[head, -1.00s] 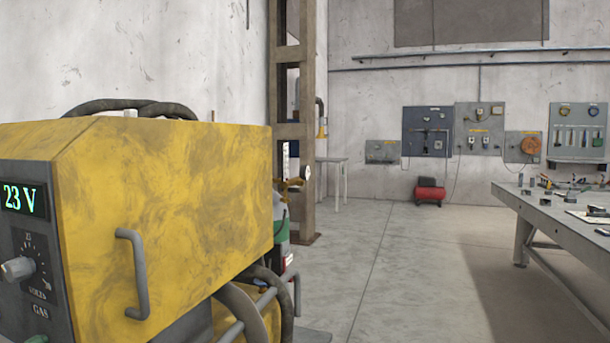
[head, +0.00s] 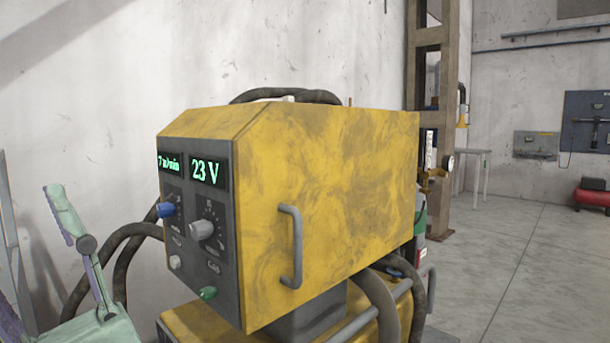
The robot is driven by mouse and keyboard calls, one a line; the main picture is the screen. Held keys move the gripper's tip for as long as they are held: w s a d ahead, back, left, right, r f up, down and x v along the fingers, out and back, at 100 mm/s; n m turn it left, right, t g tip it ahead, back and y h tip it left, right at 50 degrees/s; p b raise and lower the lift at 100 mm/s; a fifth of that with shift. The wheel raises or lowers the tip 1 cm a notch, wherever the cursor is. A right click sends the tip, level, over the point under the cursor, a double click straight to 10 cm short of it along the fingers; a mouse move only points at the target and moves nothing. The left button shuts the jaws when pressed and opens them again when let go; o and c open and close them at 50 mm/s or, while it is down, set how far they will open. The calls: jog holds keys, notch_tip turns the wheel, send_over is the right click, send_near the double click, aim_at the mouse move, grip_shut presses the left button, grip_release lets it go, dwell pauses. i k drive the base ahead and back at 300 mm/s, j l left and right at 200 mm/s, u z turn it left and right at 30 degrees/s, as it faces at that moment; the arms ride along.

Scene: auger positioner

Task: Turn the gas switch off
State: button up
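The yellow welding machine (head: 330,200) stands in the middle of the head view, its grey front panel facing left. A small green knob (head: 208,293) sits low on that panel, below a small label too blurred to read now. The earlier frame shows the word GAS in that place. I cannot tell which position the green knob is in. Above it is a grey voltage knob (head: 202,230). A whitish knob (head: 175,262) and a blue knob (head: 166,210) are to the left.
A grey handle (head: 291,246) sticks out of the machine's side. Dark cables (head: 128,250) loop at the left and below. Open floor (head: 500,270) lies to the right.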

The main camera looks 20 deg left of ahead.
aim_at(208, 292)
jog(key=u, duration=0.7)
jog(key=k+l+u, duration=0.15)
jog(key=l, duration=0.15)
